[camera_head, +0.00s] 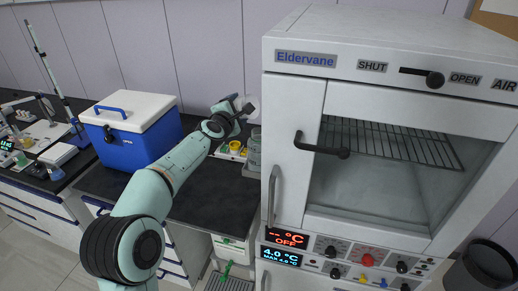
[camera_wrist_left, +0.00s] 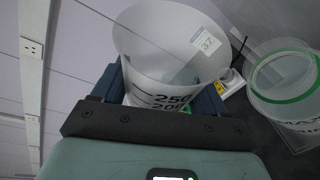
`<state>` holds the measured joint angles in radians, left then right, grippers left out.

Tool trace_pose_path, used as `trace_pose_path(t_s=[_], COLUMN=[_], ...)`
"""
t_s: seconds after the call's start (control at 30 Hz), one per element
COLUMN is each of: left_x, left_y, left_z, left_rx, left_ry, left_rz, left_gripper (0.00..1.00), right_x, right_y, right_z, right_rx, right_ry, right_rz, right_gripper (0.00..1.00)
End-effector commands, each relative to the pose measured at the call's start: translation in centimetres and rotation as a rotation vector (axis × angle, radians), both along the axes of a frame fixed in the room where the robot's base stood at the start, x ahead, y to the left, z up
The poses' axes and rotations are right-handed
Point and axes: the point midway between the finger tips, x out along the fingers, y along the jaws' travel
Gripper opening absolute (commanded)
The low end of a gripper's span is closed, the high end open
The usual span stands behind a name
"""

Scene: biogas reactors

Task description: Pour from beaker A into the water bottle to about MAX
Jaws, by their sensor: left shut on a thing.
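My left gripper (camera_head: 241,106) is shut on a clear beaker (camera_wrist_left: 172,42) and holds it above the black bench. In the left wrist view the beaker sits between the two blue fingers, with its wide mouth towards the top and printed marks 250 and 200 low on its wall. The water bottle (camera_wrist_left: 285,98), a clear open vessel with a green ring and printing that looks like MAX, stands apart to the right. In the head view it appears beside the cabinet (camera_head: 254,148).
A large white oven-like cabinet (camera_head: 293,130) stands close on the right of the bench. A blue cooler box (camera_head: 128,143) with a white lid is on the left. The black bench top (camera_head: 205,192) in front is clear. Small yellow items (camera_head: 235,146) lie behind my wrist.

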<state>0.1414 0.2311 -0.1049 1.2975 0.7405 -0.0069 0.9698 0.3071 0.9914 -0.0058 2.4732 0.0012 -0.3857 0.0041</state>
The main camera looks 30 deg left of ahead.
Motion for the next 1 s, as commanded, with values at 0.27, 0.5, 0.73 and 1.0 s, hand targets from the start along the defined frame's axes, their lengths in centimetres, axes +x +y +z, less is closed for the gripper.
trace_pose_path(t_s=[0.27,0.5,0.73,1.0], left_x=[0.1,0.3,0.5,0.6], left_y=[1.0,2.8,4.5,6.0], left_z=[0.5,2.2,3.7,4.8], left_rx=[-0.038,-0.037,-0.036,-0.036], left_ry=[0.003,0.003,0.002,0.004], left_rz=[0.003,0.002,0.001,0.0], left_gripper=[0.31,0.31,0.31,0.31], right_x=[0.6,1.6,2.7,3.8], right_y=[0.0,0.0,0.0,0.0], right_z=[0.8,2.1,3.3,4.2], right_rx=[0.0,0.0,0.0,0.0], right_ry=[-0.007,-0.018,-0.031,-0.043], right_rz=[0.0,0.0,0.0,0.0], right_gripper=[0.79,0.79,0.79,0.79])
